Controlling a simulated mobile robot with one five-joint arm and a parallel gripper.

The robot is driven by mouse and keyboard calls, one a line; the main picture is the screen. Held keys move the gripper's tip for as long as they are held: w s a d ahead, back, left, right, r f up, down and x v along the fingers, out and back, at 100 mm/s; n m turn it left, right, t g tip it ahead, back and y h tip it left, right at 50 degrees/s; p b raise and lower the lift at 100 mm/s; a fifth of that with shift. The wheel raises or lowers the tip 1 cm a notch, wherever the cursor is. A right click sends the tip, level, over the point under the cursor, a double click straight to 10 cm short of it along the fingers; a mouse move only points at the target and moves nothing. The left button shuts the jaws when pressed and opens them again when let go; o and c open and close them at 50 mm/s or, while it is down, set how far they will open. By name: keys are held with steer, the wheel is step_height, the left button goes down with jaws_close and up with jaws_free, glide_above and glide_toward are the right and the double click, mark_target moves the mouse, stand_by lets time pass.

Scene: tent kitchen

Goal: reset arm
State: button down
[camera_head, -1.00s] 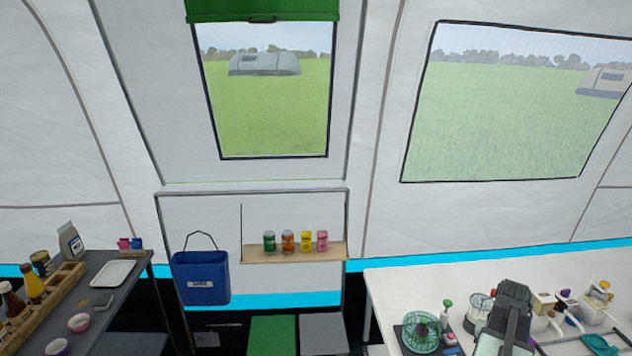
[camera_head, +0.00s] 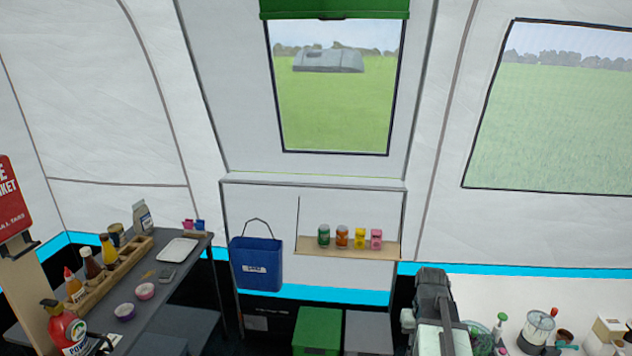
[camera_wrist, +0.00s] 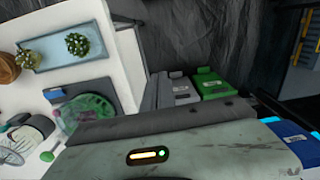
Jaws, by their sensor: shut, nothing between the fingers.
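My arm rises at the lower right of the head view, in front of the white table's left end. My gripper (camera_head: 433,288) is the dark grey end at its top; it is shut and holds nothing. It is apart from the things on the table and is seen against the tent wall. In the wrist view, a grey part of my own arm with a small yellow light fills the lower middle.
A white table (camera_head: 480,290) with several utensils is at right; a green wire fan (camera_wrist: 88,115) stands on it. A dark side table (camera_head: 185,275) with bottles is at left. A blue bin (camera_head: 256,268), a jar shelf (camera_head: 345,250) and a green box (camera_head: 318,330) are between.

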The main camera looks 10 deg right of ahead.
steer(key=a+n, duration=0.3)
steer(key=a, duration=2.1)
steer(key=shift+w+a, duration=0.15)
steer(key=shift+w, duration=0.2)
